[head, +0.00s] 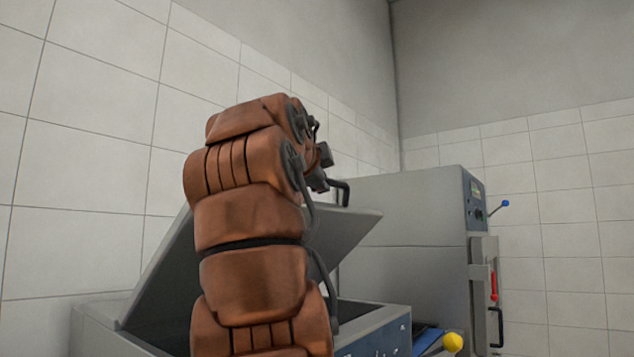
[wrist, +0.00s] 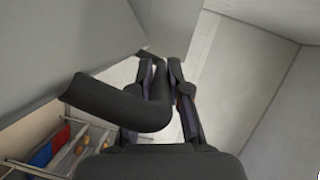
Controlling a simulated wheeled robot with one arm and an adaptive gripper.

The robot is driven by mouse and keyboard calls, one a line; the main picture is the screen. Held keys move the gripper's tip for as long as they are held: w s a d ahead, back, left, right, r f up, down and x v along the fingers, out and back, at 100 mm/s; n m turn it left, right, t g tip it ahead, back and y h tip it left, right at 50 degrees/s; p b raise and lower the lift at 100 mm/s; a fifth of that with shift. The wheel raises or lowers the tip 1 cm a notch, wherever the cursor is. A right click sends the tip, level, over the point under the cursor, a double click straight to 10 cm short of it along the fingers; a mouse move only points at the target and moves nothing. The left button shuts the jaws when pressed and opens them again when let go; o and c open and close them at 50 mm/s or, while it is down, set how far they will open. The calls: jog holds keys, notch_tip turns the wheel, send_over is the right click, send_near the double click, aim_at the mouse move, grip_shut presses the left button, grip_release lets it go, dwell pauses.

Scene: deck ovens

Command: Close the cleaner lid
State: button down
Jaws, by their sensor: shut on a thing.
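The cleaner is a grey box-shaped machine (head: 368,328) at the bottom of the head view. Its grey lid (head: 345,235) stands tilted partway open, with a dark gap under it. A black bent handle (head: 343,187) sticks out from the lid's raised edge. The handle also crosses the wrist view as a thick dark tube (wrist: 112,100). My gripper (head: 322,172) is at this handle. In the wrist view my gripper (wrist: 162,72) has its fingers shut on the handle near its end. My arm hides the middle of the lid and part of the opening.
A tall grey machine (head: 420,235) with a blue-knobbed lever (head: 505,203) and a red handle (head: 494,284) stands at the right. A yellow knob (head: 453,342) is at the lower right. Tiled walls close off the back and left. Coloured items (wrist: 62,142) lie low in the wrist view.

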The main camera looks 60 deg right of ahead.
jog(key=shift+s+f+b, duration=0.6)
jog(key=shift+b, duration=0.35)
dwell(0.6)
